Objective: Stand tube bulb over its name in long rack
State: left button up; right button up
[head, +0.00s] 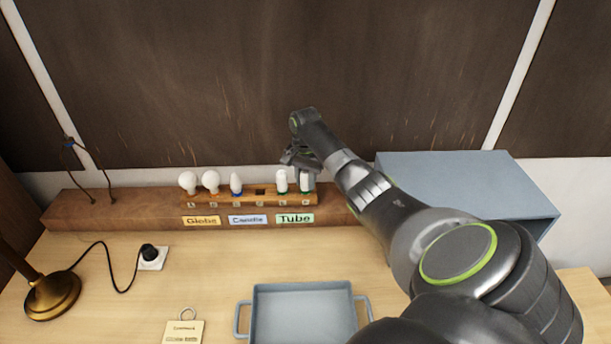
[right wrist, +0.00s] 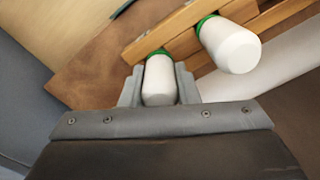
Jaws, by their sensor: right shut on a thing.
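My right gripper (head: 301,168) is shut on a white tube bulb (head: 305,184) with a green collar, at the right end of the long wooden rack (head: 220,201). In the right wrist view the held bulb (right wrist: 159,82) sits between the fingers, its green collar against the rack; I cannot tell if it is fully seated. A second tube bulb (head: 282,180) stands just left of it, apart from the fingers. The green "Tube" label (head: 295,219) is on the ledge front below these two. My left gripper is not in view.
Two globe bulbs (head: 210,180) and a blue-collared candle bulb (head: 236,185) stand further left; an empty hole (head: 260,191) follows. A blue-grey tray (head: 303,310) lies in front, a lamp base (head: 52,297) at left, and a blue-grey box (head: 450,170) at right.

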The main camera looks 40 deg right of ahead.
jog(key=o, duration=1)
notch_tip(320, 180, up, 10)
jog(key=b, duration=0.3)
jog(key=shift+r, duration=0.15)
notch_tip(320, 180, up, 7)
jog(key=p, duration=0.5)
jog(key=shift+p, duration=0.4)
